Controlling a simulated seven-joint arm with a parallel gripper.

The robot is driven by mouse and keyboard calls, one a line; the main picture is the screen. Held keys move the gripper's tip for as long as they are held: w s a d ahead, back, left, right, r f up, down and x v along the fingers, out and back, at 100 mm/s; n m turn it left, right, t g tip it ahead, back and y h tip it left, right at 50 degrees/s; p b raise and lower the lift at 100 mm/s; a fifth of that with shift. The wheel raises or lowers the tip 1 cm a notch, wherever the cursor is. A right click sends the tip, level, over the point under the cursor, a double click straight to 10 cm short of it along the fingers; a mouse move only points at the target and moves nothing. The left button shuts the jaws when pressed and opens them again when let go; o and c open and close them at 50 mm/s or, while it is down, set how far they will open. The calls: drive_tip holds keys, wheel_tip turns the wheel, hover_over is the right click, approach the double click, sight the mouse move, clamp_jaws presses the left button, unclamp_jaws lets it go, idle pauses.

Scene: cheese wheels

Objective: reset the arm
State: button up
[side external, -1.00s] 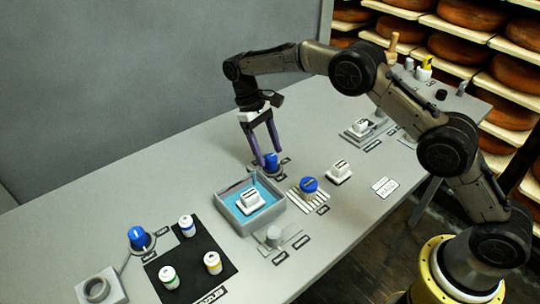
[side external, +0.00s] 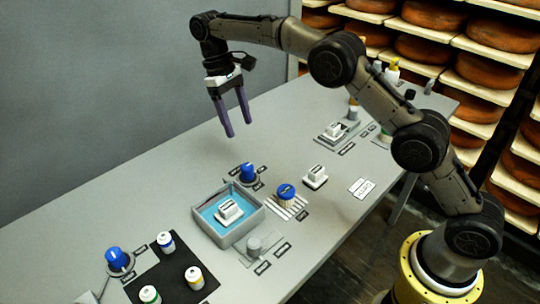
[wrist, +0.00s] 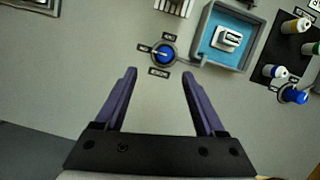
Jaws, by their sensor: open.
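My gripper (side external: 229,118) is open and empty, with two purple fingers pointing down. It hangs in the air above the grey table, behind a blue knob (side external: 247,172) on a round base. In the wrist view the gripper (wrist: 160,85) shows its fingers spread apart with bare table between them. The blue knob (wrist: 164,54) lies beyond the fingertips there, apart from them.
A grey tray with a blue floor (side external: 256,219) holds a white block (side external: 229,209). A black mat (side external: 188,280) carries several small jars. Another blue knob (side external: 117,257), a blue-topped round piece (side external: 286,193) and a white block (side external: 315,175) stand nearby.

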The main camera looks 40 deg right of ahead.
drive_tip(key=s+d+r+t, duration=0.1)
drive_tip(key=s+d+r, duration=0.1)
drive_tip(key=s+r, duration=0.35)
drive_tip(key=s+d+r+t, duration=0.1)
drive_tip(key=s+d+r, duration=0.1)
drive_tip(key=r, duration=0.7)
drive_tip(key=s+d+r+m+t, duration=0.1)
drive_tip(key=s+d+r, duration=0.15)
drive_tip(key=s, duration=0.35)
drive_tip(key=s+d+r+t, duration=0.1)
drive_tip(key=s+r+t, duration=0.15)
drive_tip(key=s, duration=0.25)
drive_tip(key=s+d+f+m+t, duration=0.1)
drive_tip(key=s+f, duration=0.2)
drive_tip(key=s, duration=0.5)
drive_tip(key=s+d+f+t, duration=0.1)
drive_tip(key=s+f+t, duration=0.15)
drive_tip(key=s, duration=0.55)
wheel_tip(320, 180, down, 7)
drive_tip(key=s, duration=0.1)
drive_tip(key=shift+s+f+y, duration=0.2)
drive_tip(key=shift+s+y, duration=0.05)
drive_tip(key=shift+y, duration=0.05)
